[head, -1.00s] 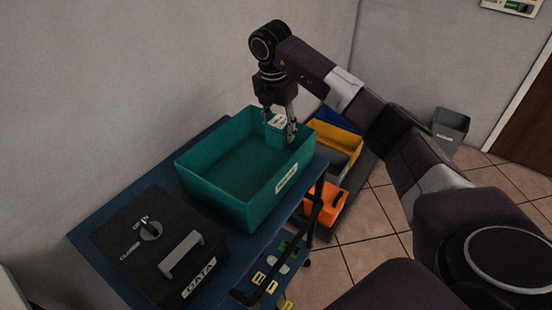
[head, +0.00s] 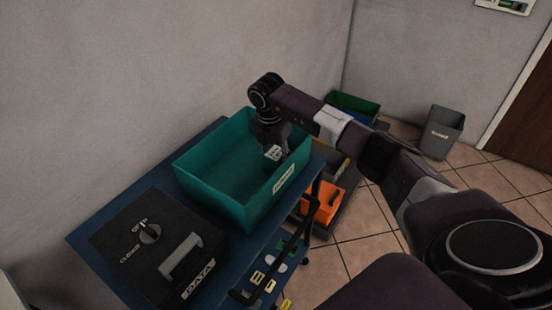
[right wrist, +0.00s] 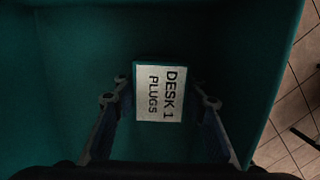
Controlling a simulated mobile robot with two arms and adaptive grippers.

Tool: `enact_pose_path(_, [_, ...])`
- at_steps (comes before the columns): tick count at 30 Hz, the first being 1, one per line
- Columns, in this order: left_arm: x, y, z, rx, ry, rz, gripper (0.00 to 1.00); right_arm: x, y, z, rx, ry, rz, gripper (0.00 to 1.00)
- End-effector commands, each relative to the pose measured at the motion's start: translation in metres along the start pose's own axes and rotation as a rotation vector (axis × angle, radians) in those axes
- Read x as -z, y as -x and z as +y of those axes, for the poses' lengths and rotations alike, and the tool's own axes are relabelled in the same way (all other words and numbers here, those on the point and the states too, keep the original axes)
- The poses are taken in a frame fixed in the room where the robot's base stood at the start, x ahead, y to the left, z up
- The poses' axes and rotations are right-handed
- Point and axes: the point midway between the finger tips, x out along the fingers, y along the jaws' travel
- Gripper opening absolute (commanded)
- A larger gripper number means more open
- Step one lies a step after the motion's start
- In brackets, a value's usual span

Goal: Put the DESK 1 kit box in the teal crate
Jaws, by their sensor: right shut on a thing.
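The teal crate (head: 208,190) stands on the blue cart top in the head view, open side up. My right gripper (head: 277,157) reaches down inside the crate at its right end. It is shut on the DESK 1 kit box (head: 273,153), a small teal box with a white label. In the right wrist view the label on the kit box (right wrist: 160,93) reads "DESK 1 PLUGS", and the fingers of my right gripper (right wrist: 160,104) flank it. The crate's inside (right wrist: 75,60) surrounds it. I cannot tell whether the box touches the crate floor. My left gripper is not in view.
A black DATA box (head: 160,245) with a handle and an OPEN/CLOSED knob sits at the cart's near end. The blue cart top (head: 100,215) has a black push handle at its right side. Coloured bins, an orange one (head: 322,203) among them, and a grey bin (head: 441,132) stand on the floor.

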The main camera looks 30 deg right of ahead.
Motion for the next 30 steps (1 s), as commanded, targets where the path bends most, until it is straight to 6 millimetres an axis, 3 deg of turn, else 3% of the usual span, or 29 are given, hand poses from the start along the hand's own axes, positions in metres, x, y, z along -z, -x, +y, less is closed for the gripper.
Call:
enact_pose_path(3, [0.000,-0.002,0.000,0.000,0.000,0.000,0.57,0.000,-0.003,0.000,0.000,0.000,0.000,0.13])
enact_pose_path(4, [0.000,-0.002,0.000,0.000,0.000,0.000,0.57,0.000,-0.003,0.000,0.000,0.000,0.000,0.41])
enact_pose_path(8, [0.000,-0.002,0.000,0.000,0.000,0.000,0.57,0.000,-0.002,0.000,0.000,0.000,0.000,0.56])
enact_pose_path(20, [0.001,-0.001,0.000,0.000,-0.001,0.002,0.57,-0.001,0.005,0.001,-0.002,0.000,-0.001,0.57])
enact_pose_path(30, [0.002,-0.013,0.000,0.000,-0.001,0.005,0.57,-0.001,0.072,0.001,-0.005,0.000,-0.003,0.57])
